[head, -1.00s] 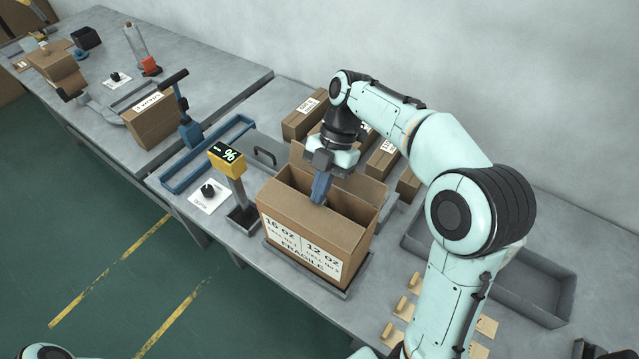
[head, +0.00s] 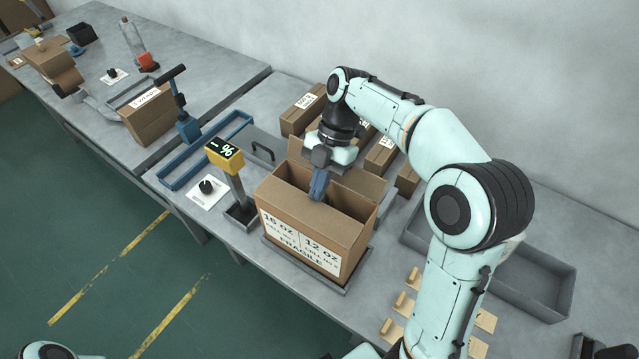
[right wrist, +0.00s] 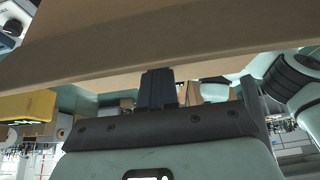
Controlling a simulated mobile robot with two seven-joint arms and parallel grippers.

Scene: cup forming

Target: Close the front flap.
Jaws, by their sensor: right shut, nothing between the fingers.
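The open cardboard box (head: 345,275) stands on a grey plate, with a white label reading FRAGILE on its front. Its front flap (head: 300,207) leans inward over the front part of the opening. Dark gaps show behind it. The back flap (head: 365,182) stands up behind the opening. My right gripper (head: 318,187) is shut and empty, its blue fingers pointing down at the inner edge of the front flap. In the right wrist view the fingers (right wrist: 158,88) reach up to a broad cardboard panel; I cannot tell if they touch it. My left gripper is not in view.
A yellow % display on a post (head: 224,152) stands close left of the box. A grey tray (head: 535,285) lies to the right. Several closed cartons (head: 303,108) lie behind. A blue frame (head: 205,150) lies further left.

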